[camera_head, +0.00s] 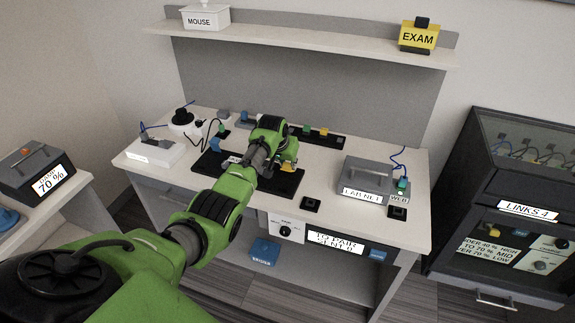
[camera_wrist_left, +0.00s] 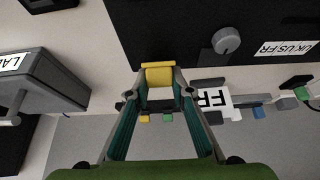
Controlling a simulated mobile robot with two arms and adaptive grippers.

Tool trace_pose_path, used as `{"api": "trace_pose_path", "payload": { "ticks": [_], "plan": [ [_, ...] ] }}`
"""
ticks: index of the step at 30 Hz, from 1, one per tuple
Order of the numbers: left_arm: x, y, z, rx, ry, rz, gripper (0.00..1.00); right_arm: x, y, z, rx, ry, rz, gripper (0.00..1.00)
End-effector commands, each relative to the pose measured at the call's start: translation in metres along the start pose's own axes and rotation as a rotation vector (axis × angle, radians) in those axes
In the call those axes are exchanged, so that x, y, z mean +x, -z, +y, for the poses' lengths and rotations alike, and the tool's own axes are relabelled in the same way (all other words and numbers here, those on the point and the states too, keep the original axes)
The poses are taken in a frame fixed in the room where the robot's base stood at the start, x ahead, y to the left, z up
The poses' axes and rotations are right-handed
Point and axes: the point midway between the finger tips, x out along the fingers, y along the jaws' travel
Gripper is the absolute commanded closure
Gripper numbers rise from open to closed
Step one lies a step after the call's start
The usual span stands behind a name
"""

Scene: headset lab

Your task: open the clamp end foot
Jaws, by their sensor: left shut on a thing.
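A yellow block-like piece (camera_wrist_left: 158,74) sits between the fingertips at the edge of a black board (camera_wrist_left: 150,25) in the left wrist view. In the head view the yellow piece (camera_head: 288,168) shows just below my left gripper (camera_head: 289,158), over the black board (camera_head: 285,187) on the bench. My left gripper (camera_wrist_left: 160,82) is shut on the yellow piece. A dark part (camera_wrist_left: 160,94) shows between its fingers. I cannot tell for sure whether the yellow piece is the clamp's end foot. My right gripper is in neither view.
A grey dial (camera_wrist_left: 226,40) stands on the board. An FR card (camera_wrist_left: 219,101) lies right of the fingers. A grey LAB NET box (camera_head: 366,176) stands right of the board, a white kettle-like thing (camera_head: 184,123) at the left. A shelf (camera_head: 310,41) runs above.

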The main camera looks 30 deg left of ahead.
Motion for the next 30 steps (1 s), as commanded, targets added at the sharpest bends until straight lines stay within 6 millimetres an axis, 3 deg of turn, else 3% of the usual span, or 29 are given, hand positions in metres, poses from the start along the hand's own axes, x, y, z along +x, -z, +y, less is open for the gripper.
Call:
{"api": "trace_pose_path", "payload": {
  "ticks": [16, 17, 18, 30],
  "plan": [
    [-0.0004, 0.0019, -0.0005, 0.001, 0.001, -0.012, 1.0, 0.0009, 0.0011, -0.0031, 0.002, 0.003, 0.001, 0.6],
    [-0.0004, 0.0019, -0.0005, 0.001, 0.001, -0.012, 0.71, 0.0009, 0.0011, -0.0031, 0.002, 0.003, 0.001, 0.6],
    [-0.0004, 0.0019, -0.0005, 0.001, 0.001, -0.012, 0.61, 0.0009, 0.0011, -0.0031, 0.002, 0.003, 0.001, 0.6],
    [-0.0014, 0.0014, -0.0002, 0.001, 0.001, -0.014, 0.61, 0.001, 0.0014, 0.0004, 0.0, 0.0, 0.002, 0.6]
  ]
}}
